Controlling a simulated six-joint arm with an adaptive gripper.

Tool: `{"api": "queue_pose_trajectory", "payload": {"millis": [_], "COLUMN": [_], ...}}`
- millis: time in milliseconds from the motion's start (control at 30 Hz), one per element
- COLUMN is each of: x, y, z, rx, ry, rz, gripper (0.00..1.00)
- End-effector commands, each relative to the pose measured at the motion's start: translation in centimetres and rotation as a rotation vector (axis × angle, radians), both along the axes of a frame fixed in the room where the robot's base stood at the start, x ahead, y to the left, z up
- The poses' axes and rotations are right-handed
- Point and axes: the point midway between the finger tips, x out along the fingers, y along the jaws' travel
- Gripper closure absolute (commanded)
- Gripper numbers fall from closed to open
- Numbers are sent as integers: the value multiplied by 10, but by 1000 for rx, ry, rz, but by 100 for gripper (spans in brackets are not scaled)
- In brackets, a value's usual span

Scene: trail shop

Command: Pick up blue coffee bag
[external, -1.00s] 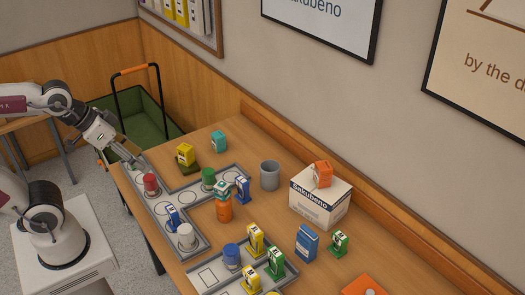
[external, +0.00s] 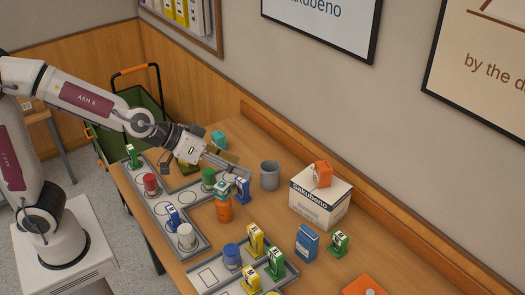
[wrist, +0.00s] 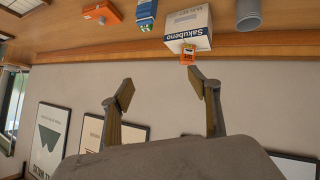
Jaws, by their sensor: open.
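Several blue packs stand on the table. One small blue bag with a white label (external: 243,191) stands beside the orange jar, just below my gripper's fingers in the external view. Another small blue bag (external: 173,219) stands on the left grey tray. A larger blue pack (external: 307,243) stands near the white box; a blue pack also shows at the top of the wrist view (wrist: 146,13). My gripper (external: 243,171) is open and empty, above the table. In the wrist view my fingertips (wrist: 163,88) are apart, with nothing between them but wall.
Grey trays (external: 190,273) hold colored bags and lidded jars. The orange jar (external: 224,212), grey cup (external: 269,175) and white Sakubeno box (external: 320,208), with an orange bag (external: 322,174) on top, stand nearby. A green bag (external: 133,157) stands at the far left.

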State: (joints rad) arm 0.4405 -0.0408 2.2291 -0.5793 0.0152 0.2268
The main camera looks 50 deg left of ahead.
Motion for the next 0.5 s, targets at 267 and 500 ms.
{"api": "queue_pose_trajectory", "payload": {"millis": [267, 500], "x": [36, 57], "y": [-46, -78], "z": [-27, -56], "rx": [-13, 2], "ry": [-53, -98], "rz": [42, 94], "gripper": [39, 39]}}
